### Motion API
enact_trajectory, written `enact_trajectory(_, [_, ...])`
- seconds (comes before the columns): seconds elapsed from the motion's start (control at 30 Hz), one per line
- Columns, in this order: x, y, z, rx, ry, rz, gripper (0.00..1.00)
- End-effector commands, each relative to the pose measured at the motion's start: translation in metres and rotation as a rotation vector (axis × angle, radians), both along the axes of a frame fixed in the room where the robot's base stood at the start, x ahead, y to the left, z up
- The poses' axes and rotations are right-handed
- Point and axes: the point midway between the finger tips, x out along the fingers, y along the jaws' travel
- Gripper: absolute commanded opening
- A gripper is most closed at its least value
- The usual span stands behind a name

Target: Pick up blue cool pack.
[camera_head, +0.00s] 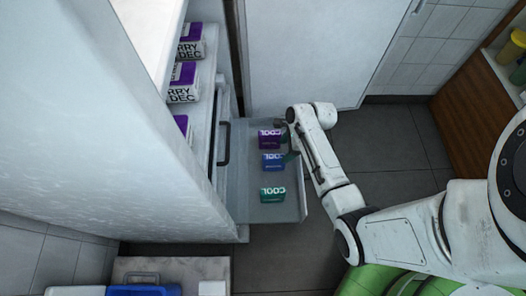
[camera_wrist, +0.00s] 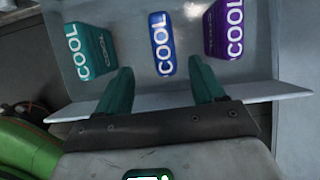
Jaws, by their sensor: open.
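The blue cool pack (camera_head: 272,162) lies in the middle of an open drawer (camera_head: 290,208), between a purple pack and a green pack. In the wrist view the blue cool pack (camera_wrist: 162,44) lies ahead of my gripper, between the lines of its two fingers. My gripper (camera_wrist: 163,80) is open and empty, with its dark green fingers apart over the drawer's edge. In the head view my gripper (camera_head: 289,156) is at the drawer's right side, close to the blue pack and partly hidden by my arm.
The purple cool pack (camera_head: 270,139) and the green cool pack (camera_head: 272,195) lie on either side of the blue one. The drawer's raised front wall (camera_wrist: 70,113) runs under my fingers. Boxes (camera_head: 185,82) stand on shelves above. Open floor (camera_head: 395,140) lies to the right.

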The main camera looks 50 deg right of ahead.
Motion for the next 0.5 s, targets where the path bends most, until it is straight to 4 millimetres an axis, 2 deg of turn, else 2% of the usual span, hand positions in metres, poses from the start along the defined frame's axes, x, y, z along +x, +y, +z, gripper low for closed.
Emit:
enact_trajectory(0.3, [0.011,0.008,-0.041,0.004,0.004,-0.008,0.68])
enact_trajectory(0.5, [0.016,0.013,-0.054,0.004,0.002,-0.008,0.68])
